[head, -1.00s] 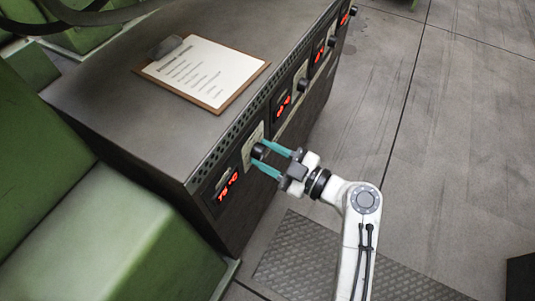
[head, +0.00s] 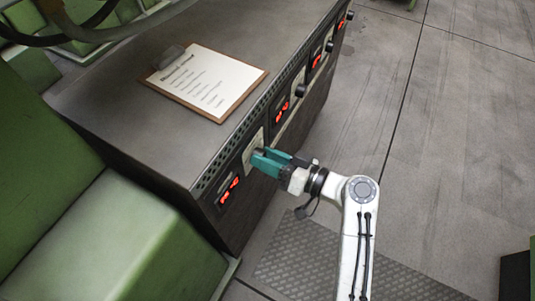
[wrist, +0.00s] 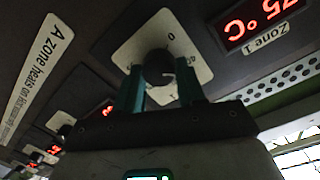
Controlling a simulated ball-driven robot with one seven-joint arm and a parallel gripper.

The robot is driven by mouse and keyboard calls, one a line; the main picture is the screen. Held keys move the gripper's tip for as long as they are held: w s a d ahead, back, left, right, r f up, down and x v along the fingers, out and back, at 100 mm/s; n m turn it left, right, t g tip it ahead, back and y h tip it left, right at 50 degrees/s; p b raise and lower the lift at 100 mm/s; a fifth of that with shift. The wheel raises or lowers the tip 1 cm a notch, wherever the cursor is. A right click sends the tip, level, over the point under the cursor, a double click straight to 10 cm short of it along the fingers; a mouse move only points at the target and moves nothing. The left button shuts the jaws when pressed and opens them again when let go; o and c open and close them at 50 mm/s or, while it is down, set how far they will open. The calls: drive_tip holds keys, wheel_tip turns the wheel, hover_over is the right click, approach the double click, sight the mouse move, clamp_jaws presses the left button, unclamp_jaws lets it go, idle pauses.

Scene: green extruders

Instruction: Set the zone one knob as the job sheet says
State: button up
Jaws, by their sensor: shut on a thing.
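The zone one knob (wrist: 158,66) is black and round, on a pale dial plate (wrist: 172,38) marked with a 0. In the wrist view, my gripper (wrist: 160,88) has a teal finger on each side of it, shut on it. In the head view, my gripper (head: 262,160) is rolled at the front panel and its fingers hide the knob. The red Zone 1 display (head: 229,190) is beside it and also shows in the wrist view (wrist: 251,24), tilted; I cannot read its figures surely. The job sheet (head: 207,80) lies on a clipboard on the cabinet top; its writing is too small to read.
The dark cabinet (head: 110,120) carries more black knobs (head: 301,91) and red displays (head: 281,111) further along the same panel. Green machine bodies (head: 130,240) stand at the left. Open floor (head: 440,130) lies to the right, with a ribbed mat below my arm.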

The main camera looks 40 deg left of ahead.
drive_tip(key=shift+f+m+g+y+p, duration=0.2)
drive_tip(key=shift+m+p, duration=1.8)
drive_tip(key=shift+m, duration=3.5)
drive_tip(key=shift+f+m+g+y+p, duration=0.3)
drive_tip(key=shift+m+p, duration=1.7)
drive_tip(key=shift+m, duration=3.5)
drive_tip(key=shift+f+m+g+p, duration=0.1)
drive_tip(key=shift+m+g+p, duration=0.2)
drive_tip(key=shift+m+p, duration=3.45)
drive_tip(key=m+b, duration=0.3)
drive_tip(key=m, duration=0.1)
drive_tip(key=shift+d, duration=0.1)
drive_tip(key=o, duration=1)
drive_tip(key=shift+o, duration=0.2)
